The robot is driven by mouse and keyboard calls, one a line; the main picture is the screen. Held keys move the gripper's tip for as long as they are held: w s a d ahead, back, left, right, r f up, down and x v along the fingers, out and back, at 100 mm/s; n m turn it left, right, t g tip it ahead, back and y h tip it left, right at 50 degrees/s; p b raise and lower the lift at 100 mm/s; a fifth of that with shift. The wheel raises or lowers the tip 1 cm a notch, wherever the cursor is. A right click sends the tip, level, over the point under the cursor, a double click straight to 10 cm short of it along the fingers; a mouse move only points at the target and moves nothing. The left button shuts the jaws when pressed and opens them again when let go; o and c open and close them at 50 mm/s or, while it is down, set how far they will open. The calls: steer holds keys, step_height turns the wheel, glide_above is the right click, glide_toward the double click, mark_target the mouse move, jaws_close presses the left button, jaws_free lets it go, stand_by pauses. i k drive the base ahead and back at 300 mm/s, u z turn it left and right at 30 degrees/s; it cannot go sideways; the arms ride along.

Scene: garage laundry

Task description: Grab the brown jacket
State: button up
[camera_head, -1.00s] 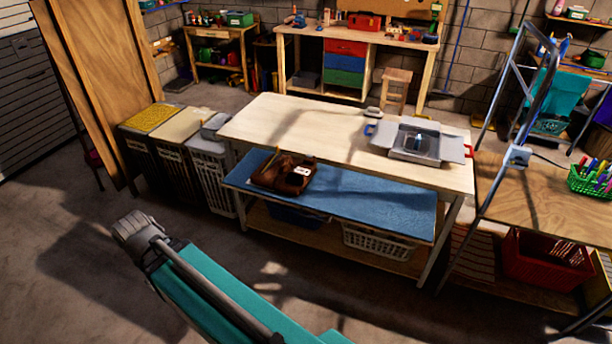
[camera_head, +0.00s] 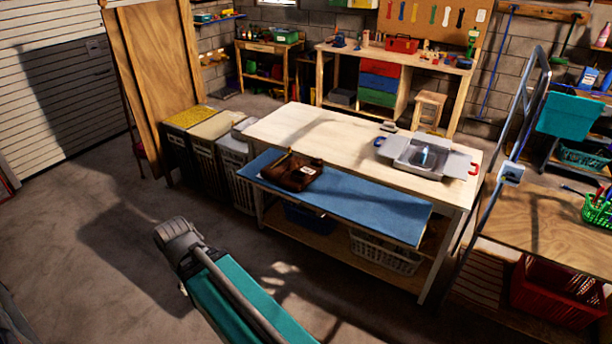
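A brown bundle (camera_head: 286,174), apparently the folded jacket, lies on the left part of a blue padded surface (camera_head: 375,207) along the front of the wooden table. It has a dark, leathery look and a small white patch on its right part. Nothing of mine touches it. My teal and grey arm (camera_head: 238,300) is in the lower left foreground, apart from the table. My gripper does not show.
A metal tray or sink-like box (camera_head: 425,158) stands on the pale wooden table (camera_head: 330,135). Tall hampers (camera_head: 207,153) stand at its left end. A metal ladder frame (camera_head: 520,140) is on the right. The concrete floor (camera_head: 110,240) at the left is clear.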

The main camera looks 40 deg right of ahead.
mark_target(294, 166)
steer(key=k, duration=0.45)
steer(key=z, duration=1.75)
steer(key=i, duration=1.05)
steer(key=z, duration=0.1)
